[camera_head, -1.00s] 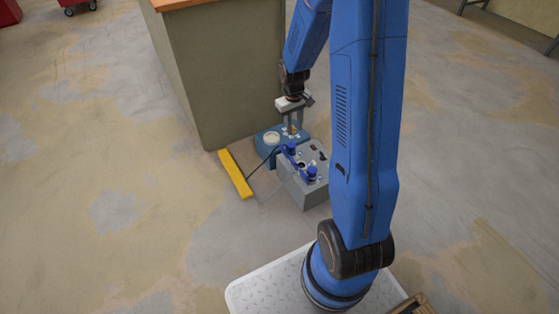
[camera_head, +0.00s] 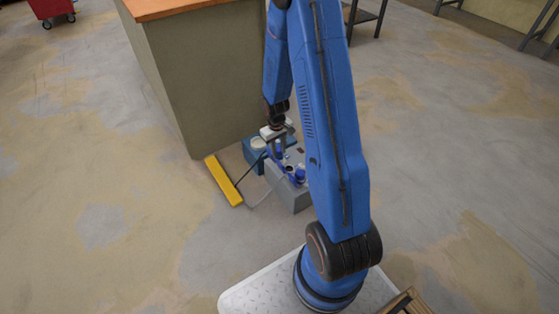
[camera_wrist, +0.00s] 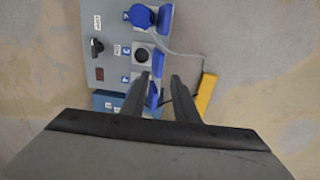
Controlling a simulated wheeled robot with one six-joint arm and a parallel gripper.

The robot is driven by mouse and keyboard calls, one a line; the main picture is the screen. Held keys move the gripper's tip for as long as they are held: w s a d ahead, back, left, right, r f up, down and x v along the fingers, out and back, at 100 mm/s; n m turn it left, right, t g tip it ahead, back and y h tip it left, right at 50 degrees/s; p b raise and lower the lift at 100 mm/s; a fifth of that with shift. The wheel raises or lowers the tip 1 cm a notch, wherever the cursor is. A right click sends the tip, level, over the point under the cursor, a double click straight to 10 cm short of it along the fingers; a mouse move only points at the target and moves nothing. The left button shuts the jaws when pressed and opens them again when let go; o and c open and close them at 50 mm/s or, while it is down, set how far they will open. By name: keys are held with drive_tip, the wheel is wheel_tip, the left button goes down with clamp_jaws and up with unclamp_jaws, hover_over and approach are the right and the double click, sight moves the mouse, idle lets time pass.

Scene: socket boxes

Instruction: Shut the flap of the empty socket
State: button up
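The grey socket box (camera_head: 283,194) stands on the floor; its face fills the upper left of the wrist view (camera_wrist: 113,48). In that view a blue plug with a grey cable sits in the top socket (camera_wrist: 147,16). The middle socket (camera_wrist: 142,53) is a round dark opening with no plug. Its blue flap (camera_wrist: 158,58) stands open at its right side. A lower socket with a blue part (camera_wrist: 153,92) is partly hidden behind my fingers. My gripper (camera_wrist: 161,77) has its fingers apart, just below the middle socket. It also shows over the box in the head view (camera_head: 275,151).
A teal box (camera_head: 251,152) stands behind the grey box, near a cabinet (camera_head: 195,80) with a wooden top. A yellow bar (camera_head: 223,181) lies on the floor to the left, with thin cables running near it. Open floor lies further left.

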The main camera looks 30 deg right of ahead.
sight(280, 164)
drive_tip(key=shift+d+f, duration=0.15)
drive_tip(key=shift+f, duration=1.55)
drive_tip(key=shift+d+f, duration=0.1)
drive_tip(key=shift+f, duration=1.55)
clamp_jaws()
